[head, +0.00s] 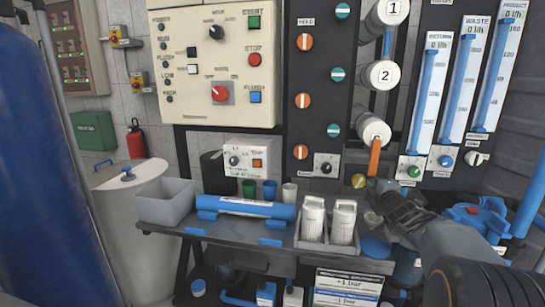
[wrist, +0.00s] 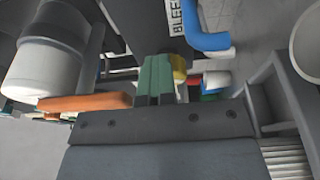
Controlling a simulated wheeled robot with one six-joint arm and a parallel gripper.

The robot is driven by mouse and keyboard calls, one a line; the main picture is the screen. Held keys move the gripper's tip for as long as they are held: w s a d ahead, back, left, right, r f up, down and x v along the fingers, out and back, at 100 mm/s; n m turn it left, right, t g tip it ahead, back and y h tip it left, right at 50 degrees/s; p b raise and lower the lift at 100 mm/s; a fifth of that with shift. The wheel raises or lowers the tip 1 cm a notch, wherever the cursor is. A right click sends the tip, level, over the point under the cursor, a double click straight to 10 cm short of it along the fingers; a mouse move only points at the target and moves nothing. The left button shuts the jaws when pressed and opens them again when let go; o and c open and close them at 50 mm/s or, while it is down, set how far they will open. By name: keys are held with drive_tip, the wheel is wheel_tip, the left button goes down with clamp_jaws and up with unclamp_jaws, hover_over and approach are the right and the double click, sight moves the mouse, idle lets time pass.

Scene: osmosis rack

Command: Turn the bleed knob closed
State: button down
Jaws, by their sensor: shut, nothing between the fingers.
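The bleed knob is a small yellow knob (head: 359,181) on the dark panel, below the lowest white filter housing. In the wrist view the yellow knob (wrist: 180,66) is partly hidden behind the right side of my fingertips, with a label starting "BLEE" (wrist: 176,17) above it. My gripper (head: 373,185) reaches in from the lower right, with its tips just right of the knob. In the wrist view its greenish fingers (wrist: 154,80) are together with nothing between them. I cannot tell whether they touch the knob. The knob's pointer direction is too small to read.
Below is a bench with two white cartridges (head: 313,220) in a tray, a blue cylinder (head: 246,207) and a grey bin (head: 165,199). Blue piping (wrist: 205,40) shows near the knob.

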drive_tip(key=shift+w+a+f+b, duration=0.15)
drive_tip(key=shift+f+b, duration=0.75)
drive_tip(key=shift+f, duration=0.2)
drive_tip(key=shift+d+f, duration=0.1)
drive_tip(key=shift+d, duration=0.15)
drive_tip(key=shift+s+f, duration=0.2)
drive_tip(key=shift+f, duration=0.05)
drive_tip(key=shift+s+f+b, duration=0.1)
drive_tip(key=shift+s+b, duration=0.25)
drive_tip(key=shift+b, duration=0.1)
drive_tip(key=shift+s+a+r+b, duration=0.1)
drive_tip(key=shift+s+b, duration=0.05)
drive_tip(key=shift+s, duration=0.6)
drive_tip(key=shift+s+a+r+b, duration=0.15)
drive_tip(key=shift+s, duration=0.6)
drive_tip(key=shift+s+a+r+b, duration=0.1)
drive_tip(key=shift+s+b, duration=0.05)
drive_tip(key=shift+s, duration=0.6)
